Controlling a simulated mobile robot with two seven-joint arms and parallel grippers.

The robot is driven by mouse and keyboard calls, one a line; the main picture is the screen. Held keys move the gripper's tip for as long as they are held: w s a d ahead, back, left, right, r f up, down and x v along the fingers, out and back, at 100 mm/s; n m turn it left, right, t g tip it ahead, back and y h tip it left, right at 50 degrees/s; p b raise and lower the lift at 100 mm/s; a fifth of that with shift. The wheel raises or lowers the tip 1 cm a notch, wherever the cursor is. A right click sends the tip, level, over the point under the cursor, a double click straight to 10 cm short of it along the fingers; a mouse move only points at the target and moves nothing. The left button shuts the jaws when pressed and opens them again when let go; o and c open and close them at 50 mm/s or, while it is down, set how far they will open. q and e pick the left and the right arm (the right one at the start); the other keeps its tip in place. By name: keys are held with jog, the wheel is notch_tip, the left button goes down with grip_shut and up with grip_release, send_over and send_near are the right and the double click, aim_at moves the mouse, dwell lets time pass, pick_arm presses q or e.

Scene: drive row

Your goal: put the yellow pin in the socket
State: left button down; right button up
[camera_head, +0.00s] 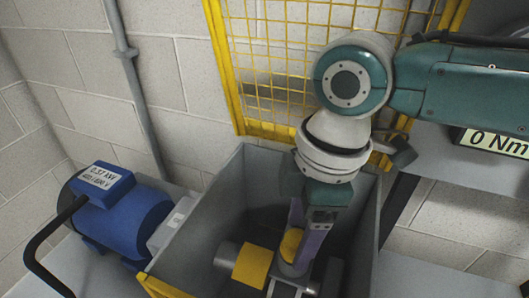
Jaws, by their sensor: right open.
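My right gripper (301,242) reaches down into an open grey box, its fingers apart. A round yellow piece (290,243) shows between and behind the fingers; it looks like the yellow pin, but I cannot tell whether the fingers touch it. It appears to sit in or over a grey metal part (290,267), which may be the socket. How deep the piece sits is hidden by the fingers. A yellow block (252,266) lies just left of it, joined to a grey cylinder. My left gripper is not in view.
The grey box's walls (210,225) stand close around the gripper. A blue motor (122,214) with a black curved tube is at left. A yellow mesh guard (290,60) stands behind. A display (494,142) reads "0 Nm" at right.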

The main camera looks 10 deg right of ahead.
jog(key=r, duration=0.7)
jog(key=shift+d, duration=0.4)
jog(key=shift+c, duration=0.2)
dwell(0.6)
